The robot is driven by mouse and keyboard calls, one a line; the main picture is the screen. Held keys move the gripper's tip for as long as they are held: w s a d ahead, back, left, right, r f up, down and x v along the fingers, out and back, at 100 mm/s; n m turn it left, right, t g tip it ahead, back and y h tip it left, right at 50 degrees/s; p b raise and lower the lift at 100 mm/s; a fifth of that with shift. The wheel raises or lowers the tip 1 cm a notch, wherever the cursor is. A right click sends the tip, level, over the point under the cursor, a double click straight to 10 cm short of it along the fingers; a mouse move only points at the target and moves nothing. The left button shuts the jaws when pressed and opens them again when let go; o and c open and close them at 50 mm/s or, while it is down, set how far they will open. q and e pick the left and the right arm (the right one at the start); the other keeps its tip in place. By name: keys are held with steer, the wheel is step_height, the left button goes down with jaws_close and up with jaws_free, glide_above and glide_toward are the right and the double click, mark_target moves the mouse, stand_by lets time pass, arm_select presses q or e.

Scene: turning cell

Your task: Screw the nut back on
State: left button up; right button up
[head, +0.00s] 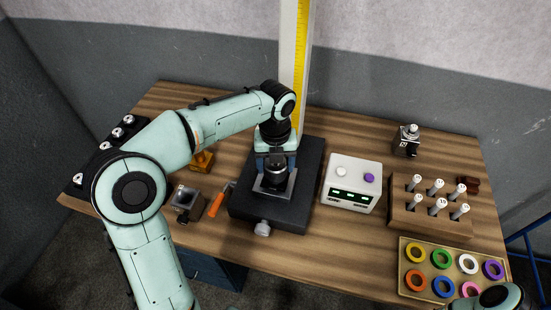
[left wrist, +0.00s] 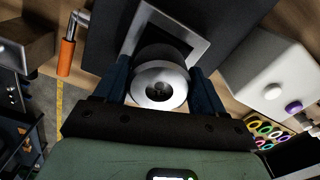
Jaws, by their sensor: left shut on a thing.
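My left gripper (head: 276,166) points down over the black base (head: 247,206) of the stand with the tall column. In the left wrist view its two blue fingers, seen around the point (left wrist: 162,72), stand on either side of a round metal piece, the likely nut (left wrist: 157,92), with a small hole in its middle. The gripper is shut on it. Below the piece is a dark round body, over a square silver frame (left wrist: 193,48) on the base. The thread and the seating of the nut are hidden. My right gripper is not in view; only part of my right arm shows at the lower right.
Right of the base stands a white control box (head: 351,184) with knobs. Further right are a wooden block of labelled pegs (head: 416,222) and a tray of coloured rings (head: 430,289). An orange-handled tool (head: 217,204) and a grey block (head: 185,201) lie close left of the base.

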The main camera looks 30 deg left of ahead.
arm_select(q)
steer(key=shift+a, duration=0.1)
steer(key=m+p, duration=0.2)
steer(key=m, duration=0.6)
steer(key=shift+r, duration=0.1)
steer(key=shift+f+m+p, duration=0.25)
steer(key=shift+m+p, duration=0.05)
steer(key=shift+m, duration=0.1)
steer(key=shift+r+m, duration=0.1)
steer(key=shift+m, duration=0.3)
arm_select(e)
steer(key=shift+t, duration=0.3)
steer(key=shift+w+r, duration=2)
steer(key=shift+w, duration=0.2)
